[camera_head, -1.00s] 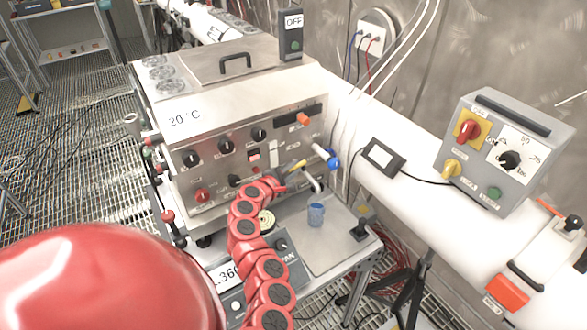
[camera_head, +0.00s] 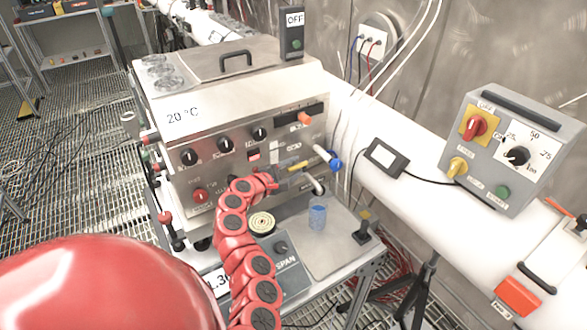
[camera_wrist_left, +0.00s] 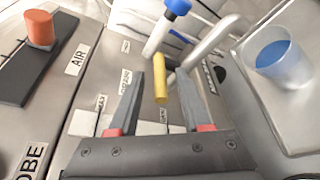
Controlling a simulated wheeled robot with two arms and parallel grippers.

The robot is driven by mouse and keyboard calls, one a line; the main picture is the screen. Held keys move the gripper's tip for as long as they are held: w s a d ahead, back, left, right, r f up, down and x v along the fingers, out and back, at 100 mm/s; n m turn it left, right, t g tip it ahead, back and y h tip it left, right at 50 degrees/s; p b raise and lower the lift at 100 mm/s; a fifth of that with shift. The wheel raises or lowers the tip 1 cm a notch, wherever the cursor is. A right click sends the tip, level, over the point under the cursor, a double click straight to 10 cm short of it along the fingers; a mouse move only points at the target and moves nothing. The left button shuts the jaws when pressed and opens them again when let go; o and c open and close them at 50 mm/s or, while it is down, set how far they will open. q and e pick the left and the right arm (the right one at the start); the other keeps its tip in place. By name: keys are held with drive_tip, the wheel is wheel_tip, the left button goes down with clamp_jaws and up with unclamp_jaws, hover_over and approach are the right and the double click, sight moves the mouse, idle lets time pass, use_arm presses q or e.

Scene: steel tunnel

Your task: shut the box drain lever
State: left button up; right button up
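The steel box (camera_head: 230,130) stands on a steel table, with dials and labels on its front. A yellow lever handle (camera_head: 298,166) sticks out low at the right of that front. In the left wrist view the yellow handle (camera_wrist_left: 160,80) lies between the two fingers, near a label that seems to read DRAIN. My left gripper (camera_head: 280,179) is at the box front, just left of the handle. In the wrist view the left gripper (camera_wrist_left: 158,78) is open, with a gap on each side of the handle. My right gripper is not in view.
A white lever with a blue end (camera_head: 330,158) and a bent metal spout (camera_head: 316,184) are close to the yellow handle. An orange knob (camera_wrist_left: 40,28) is at the left in the wrist view.

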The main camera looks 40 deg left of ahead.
use_arm(q)
drive_tip(key=v, duration=1.7)
drive_tip(key=shift+s+a, duration=0.1)
drive_tip(key=shift+s, duration=0.05)
idle(0.3)
